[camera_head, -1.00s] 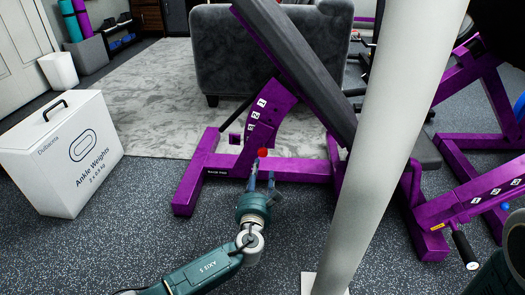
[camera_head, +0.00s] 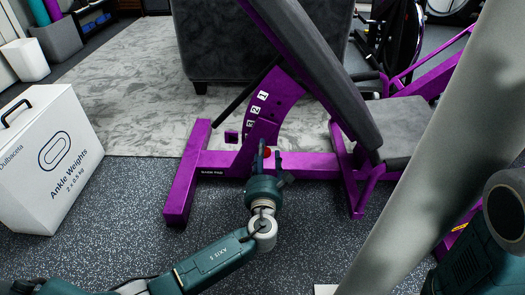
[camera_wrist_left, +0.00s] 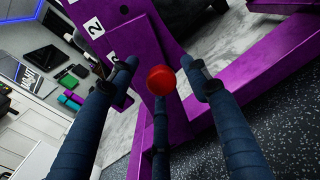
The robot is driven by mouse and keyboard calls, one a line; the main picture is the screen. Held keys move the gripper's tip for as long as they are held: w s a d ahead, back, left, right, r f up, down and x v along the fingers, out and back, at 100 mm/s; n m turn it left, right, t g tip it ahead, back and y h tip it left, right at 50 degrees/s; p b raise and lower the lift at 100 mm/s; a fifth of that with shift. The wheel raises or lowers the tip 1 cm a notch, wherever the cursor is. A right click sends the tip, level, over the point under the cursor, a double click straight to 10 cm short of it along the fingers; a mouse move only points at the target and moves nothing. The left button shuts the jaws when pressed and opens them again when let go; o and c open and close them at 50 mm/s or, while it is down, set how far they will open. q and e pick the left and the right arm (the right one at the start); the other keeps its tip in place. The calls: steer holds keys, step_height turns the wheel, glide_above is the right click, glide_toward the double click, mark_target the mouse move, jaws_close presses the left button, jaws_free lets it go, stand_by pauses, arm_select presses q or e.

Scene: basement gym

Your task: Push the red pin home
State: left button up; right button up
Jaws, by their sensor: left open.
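The red pin (camera_wrist_left: 161,80) shows its round red head in the left wrist view, in front of the purple frame of the bench. In the head view only a small part of the red pin (camera_head: 267,153) shows between my fingers. My left gripper (camera_head: 267,158) is open, with its fingers pointing at the pin. In the left wrist view the fingers of my left gripper (camera_wrist_left: 165,80) stand apart around the head; I cannot tell whether any touches it. The pin's shaft and its hole are hidden. My right gripper is out of view.
The purple bench (camera_head: 180,190) has a numbered curved plate (camera_head: 262,112) and a tilted grey backrest (camera_head: 325,65). A white ankle-weights box (camera_head: 48,160) stands at left. A pale pillar (camera_head: 440,150) crosses the right side.

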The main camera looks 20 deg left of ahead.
arm_select(q)
steer(key=shift+c, duration=0.5)
jaws_close()
steer(key=shift+d+r, duration=0.1)
steer(key=shift+w+r, duration=0.1)
steer(key=shift+w, duration=0.1)
steer(key=shift+p+x, duration=0.45)
steer(key=shift+x, duration=0.6)
steer(key=shift+r, duration=0.15)
steer(key=shift+c, duration=0.4)
jaws_free()
steer(key=shift+o, duration=0.9)
steer(key=shift+f, duration=0.2)
